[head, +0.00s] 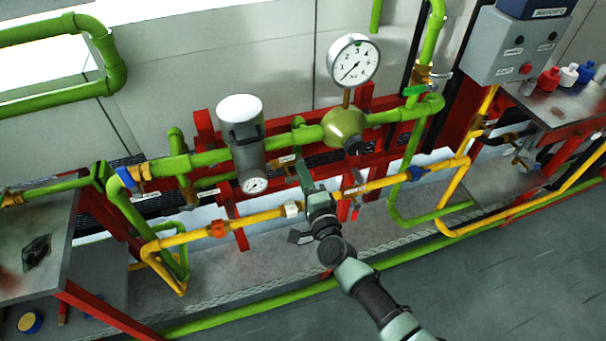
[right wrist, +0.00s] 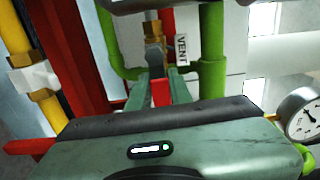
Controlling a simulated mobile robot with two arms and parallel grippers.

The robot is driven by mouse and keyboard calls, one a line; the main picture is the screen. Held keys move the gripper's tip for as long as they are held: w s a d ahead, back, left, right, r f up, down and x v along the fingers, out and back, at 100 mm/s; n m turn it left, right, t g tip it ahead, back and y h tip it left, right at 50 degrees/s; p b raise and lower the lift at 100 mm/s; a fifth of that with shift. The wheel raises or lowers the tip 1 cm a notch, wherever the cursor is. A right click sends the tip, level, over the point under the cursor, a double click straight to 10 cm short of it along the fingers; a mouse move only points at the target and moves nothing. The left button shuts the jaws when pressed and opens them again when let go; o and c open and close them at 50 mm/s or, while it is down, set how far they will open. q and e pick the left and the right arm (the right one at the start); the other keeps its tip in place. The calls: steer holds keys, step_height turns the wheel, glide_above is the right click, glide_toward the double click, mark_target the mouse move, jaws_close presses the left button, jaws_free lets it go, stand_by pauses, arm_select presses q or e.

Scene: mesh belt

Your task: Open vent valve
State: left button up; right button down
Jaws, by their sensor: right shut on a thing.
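The vent valve shows in the right wrist view as a brass body (right wrist: 153,30) with a grey metal lever stem (right wrist: 154,58) and a red handle (right wrist: 160,92). A white label reading VENT (right wrist: 183,50) is beside it. My right gripper (right wrist: 157,96) is shut on the red handle, with one finger on each side. In the head view my right gripper (head: 304,172) is among the pipes below the round gauge, and the valve is mostly hidden by the gripper and pipework. My left gripper is not in view.
A green pipe (head: 210,157) with a grey filter housing (head: 241,135) and a dial gauge (head: 353,60) runs above. A yellow pipe (head: 262,216) runs close under my right gripper. A grey control box (head: 515,45) stands at right. The floor in front is clear.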

steer(key=c, duration=1.3)
jaws_free()
steer(key=v, duration=0.7)
steer(key=shift+s+d, duration=0.1)
steer(key=shift+s, duration=0.25)
